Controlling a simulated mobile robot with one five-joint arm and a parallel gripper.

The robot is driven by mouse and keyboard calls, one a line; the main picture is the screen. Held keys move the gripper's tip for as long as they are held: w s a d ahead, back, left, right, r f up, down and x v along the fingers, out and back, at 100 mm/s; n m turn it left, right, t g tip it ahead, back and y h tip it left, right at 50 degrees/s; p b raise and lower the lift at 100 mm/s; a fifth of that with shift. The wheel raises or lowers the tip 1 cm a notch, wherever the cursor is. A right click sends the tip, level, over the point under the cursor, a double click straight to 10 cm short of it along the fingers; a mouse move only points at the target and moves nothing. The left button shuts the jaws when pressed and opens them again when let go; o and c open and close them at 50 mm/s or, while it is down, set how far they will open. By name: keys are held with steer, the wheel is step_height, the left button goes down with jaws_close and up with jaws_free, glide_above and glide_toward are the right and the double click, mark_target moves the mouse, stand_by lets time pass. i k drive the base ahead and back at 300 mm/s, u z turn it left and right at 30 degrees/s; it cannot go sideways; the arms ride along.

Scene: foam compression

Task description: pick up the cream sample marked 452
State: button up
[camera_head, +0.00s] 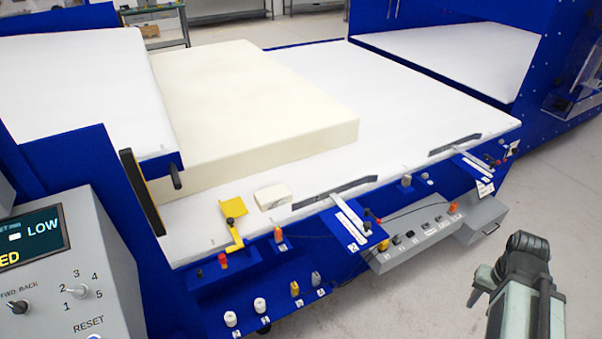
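A small cream block (273,198) lies on the white table top (410,95), near its front edge. It has a small dark mark on its face that is too small to read. My arm is at the lower right, over the floor, well to the right of the block and apart from it. The dark end of my arm, with my gripper (519,257), points up; its fingers cannot be made out clearly.
A large cream foam slab (255,90) lies behind the small block. A yellow piece (234,208) is close to its left. A dark slotted strip (335,191) is to its right. The blue front ledge (290,262) carries knobs, plugs and cables. A grey control box (95,265) stands at the left.

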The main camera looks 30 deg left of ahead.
mark_target(273, 197)
steer(key=i, duration=3.15)
steer(key=u, duration=4.45)
steer(key=i, duration=0.5)
steer(key=u, duration=0.15)
